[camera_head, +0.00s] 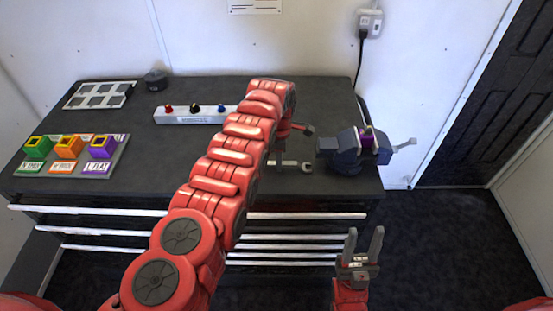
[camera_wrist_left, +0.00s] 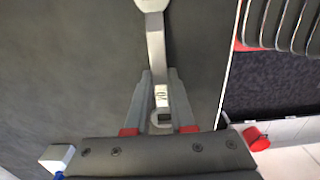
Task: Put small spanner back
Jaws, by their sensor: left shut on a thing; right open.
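The small spanner (camera_head: 294,164) is a grey metal tool on or just above the dark worktop, left of the vice. Its open jaw end points right in the head view. In the left wrist view the spanner (camera_wrist_left: 155,45) runs up from between my left gripper's fingers (camera_wrist_left: 159,78), which are shut on its handle near the ring end. In the head view my red left arm hides most of that gripper and the handle's left part. My right gripper (camera_head: 361,247) is open and empty, low in front of the table.
A blue-grey vice (camera_head: 345,151) holds a purple part (camera_head: 366,138) at the table's right end. A button bar (camera_head: 190,114), a rack of coloured blocks (camera_head: 69,153), a white grid tray (camera_head: 98,95) and a dark round object (camera_head: 155,80) stand left. Pale rails (camera_head: 305,215) run below the front edge.

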